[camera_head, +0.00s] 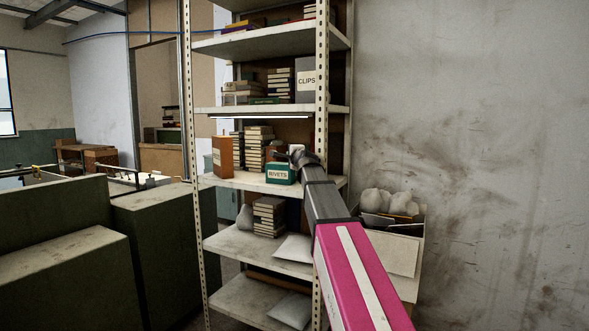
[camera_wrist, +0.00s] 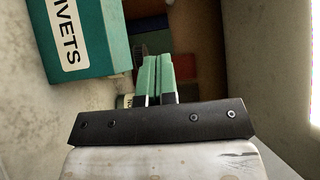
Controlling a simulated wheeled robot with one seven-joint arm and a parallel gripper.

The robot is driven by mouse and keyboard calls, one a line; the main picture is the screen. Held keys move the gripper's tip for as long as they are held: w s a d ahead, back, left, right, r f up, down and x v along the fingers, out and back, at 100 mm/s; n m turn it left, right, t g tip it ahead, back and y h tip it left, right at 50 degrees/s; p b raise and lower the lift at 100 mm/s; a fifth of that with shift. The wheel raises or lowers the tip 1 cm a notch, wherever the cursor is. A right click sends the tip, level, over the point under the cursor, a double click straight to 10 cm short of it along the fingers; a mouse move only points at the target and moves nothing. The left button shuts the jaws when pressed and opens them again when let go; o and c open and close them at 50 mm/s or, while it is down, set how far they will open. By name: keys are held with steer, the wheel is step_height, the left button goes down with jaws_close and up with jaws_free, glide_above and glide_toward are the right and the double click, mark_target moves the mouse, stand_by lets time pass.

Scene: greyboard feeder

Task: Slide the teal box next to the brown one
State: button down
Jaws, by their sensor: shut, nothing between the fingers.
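The teal box (camera_head: 281,172), labelled RIVETS, stands on the middle shelf near its front edge. It fills the upper left of the wrist view (camera_wrist: 112,40). The brown box (camera_head: 222,157) stands upright at the left end of the same shelf, with a gap between it and the teal box. My gripper (camera_wrist: 157,62) is shut and empty, its green fingers side by side just right of the teal box in the wrist view. I cannot tell whether they touch it. In the head view my wrist partly hides the area right of the teal box.
Stacks of books or small boxes (camera_head: 258,146) stand behind the gap on the same shelf (camera_head: 240,181). A perforated post (camera_head: 322,80) rises at the right front. A CLIPS box (camera_head: 306,80) is on the shelf above. A bin with pale sacks (camera_head: 390,204) stands at right.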

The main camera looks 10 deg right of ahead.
mark_target(281, 173)
steer(key=f, duration=0.1)
steer(key=s+d+f, duration=0.1)
steer(key=f, duration=0.1)
steer(key=d+f, duration=0.1)
steer(key=f, duration=0.1)
steer(key=shift+s+f, duration=0.1)
steer(key=shift+s, duration=0.15)
steer(key=shift+w+a, duration=0.35)
steer(key=shift+a, duration=0.05)
